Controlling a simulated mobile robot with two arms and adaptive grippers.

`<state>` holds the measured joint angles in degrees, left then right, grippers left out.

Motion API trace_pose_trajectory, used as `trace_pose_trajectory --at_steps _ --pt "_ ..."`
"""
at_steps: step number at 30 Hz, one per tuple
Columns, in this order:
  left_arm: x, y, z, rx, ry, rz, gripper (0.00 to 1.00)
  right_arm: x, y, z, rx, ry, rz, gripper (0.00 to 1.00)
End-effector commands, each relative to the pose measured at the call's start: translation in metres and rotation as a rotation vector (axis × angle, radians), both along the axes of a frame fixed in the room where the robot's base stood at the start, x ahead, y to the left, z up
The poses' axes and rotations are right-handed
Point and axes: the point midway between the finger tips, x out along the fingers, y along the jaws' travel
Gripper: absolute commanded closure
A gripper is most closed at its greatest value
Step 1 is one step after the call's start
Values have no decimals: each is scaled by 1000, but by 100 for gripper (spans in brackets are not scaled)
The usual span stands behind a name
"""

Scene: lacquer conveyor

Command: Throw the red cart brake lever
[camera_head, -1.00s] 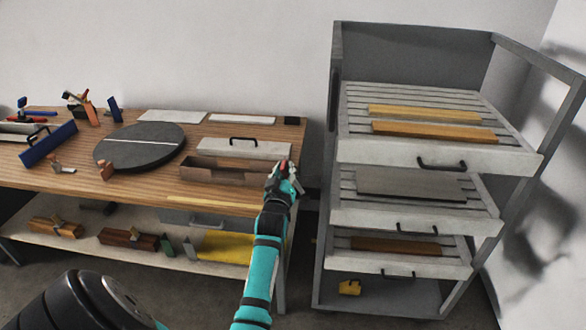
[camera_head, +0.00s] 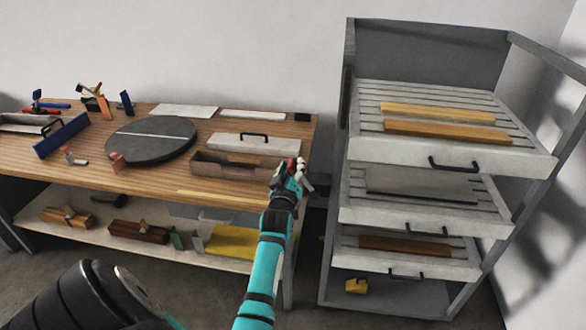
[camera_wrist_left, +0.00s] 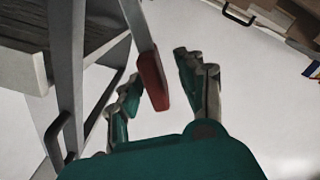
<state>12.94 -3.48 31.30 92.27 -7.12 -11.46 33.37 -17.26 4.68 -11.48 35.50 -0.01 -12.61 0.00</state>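The red brake lever (camera_wrist_left: 152,82) shows in the left wrist view as a red grip on the end of a grey bar. It lies between the two fingers of my left gripper (camera_wrist_left: 158,75), which stand apart on either side of it. I cannot tell whether either finger touches it. In the head view, my left gripper (camera_head: 292,172) is at the workbench's right end, beside the cart, with a small bit of red at its tip. The grey cart (camera_head: 349,120) stands at the right with slatted trays. My right gripper is not in view.
The wooden workbench (camera_head: 70,172) holds a dark round turntable (camera_head: 150,138), an open brown box (camera_head: 215,168) and several tools. Wooden boards lie on the cart trays. A yellow object (camera_head: 356,286) sits at the cart's bottom. A narrow gap separates bench and cart.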

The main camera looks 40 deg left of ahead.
Motion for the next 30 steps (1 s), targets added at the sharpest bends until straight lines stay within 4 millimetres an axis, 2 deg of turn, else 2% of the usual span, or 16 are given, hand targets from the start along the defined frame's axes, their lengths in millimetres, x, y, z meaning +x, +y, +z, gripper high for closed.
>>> trace_pose_trajectory --at_steps 8,21,30 --pt "-5 -3 -1 0 1 -1 62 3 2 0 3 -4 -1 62" --pt "-59 -36 -1 -1 2 0 62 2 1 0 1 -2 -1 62" --pt "-64 -39 0 1 1 0 62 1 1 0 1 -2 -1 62"
